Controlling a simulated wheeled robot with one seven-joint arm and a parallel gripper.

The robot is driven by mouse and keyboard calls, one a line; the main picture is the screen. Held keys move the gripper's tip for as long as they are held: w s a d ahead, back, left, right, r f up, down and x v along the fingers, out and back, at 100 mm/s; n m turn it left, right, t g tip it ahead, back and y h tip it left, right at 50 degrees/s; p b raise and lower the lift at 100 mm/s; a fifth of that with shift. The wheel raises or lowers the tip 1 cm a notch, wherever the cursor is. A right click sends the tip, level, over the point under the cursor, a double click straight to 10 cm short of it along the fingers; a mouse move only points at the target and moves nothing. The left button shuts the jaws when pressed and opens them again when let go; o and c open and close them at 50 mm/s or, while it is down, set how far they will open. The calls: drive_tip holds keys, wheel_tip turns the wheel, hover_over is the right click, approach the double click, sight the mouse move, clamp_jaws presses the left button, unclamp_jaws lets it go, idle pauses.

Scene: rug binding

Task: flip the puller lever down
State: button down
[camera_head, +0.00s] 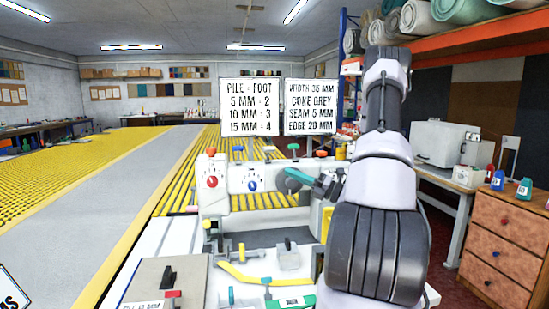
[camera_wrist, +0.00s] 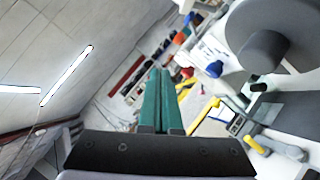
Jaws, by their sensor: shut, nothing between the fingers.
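The sewing machine (camera_head: 225,205) is a white body with a red dial (camera_head: 212,181) and a blue dial (camera_head: 252,180) on its front. I cannot tell for certain which part is the puller lever. My gripper (camera_head: 289,173) has teal fingers and reaches in from the right, in front of the machine's right part. In the wrist view my gripper (camera_wrist: 159,70) has its fingers together, with nothing between them. My arm hides the machine's right end.
A large grey round part (camera_wrist: 270,40) is close on the right in the wrist view. Yellow and teal handled fittings stand on the bed, with a curved yellow strip (camera_head: 262,281). Two signs (camera_head: 250,107) stand behind. A wooden drawer cabinet (camera_head: 505,250) is at right.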

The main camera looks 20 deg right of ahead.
drive_tip(key=d+f+m+t+h, duration=0.1)
drive_tip(key=m, duration=0.1)
drive_tip(key=w+d+f+m+t+h, duration=0.1)
drive_tip(key=d+t, duration=0.1)
drive_tip(key=shift+d+f+m, duration=0.1)
drive_tip(key=shift+d+m, duration=0.2)
drive_tip(key=shift+m, duration=0.1)
approach(266, 151)
drive_tip(key=a+x, duration=0.1)
drive_tip(key=x, duration=0.4)
drive_tip(key=shift+w+d+r, duration=0.2)
drive_tip(key=shift+w+d, duration=0.05)
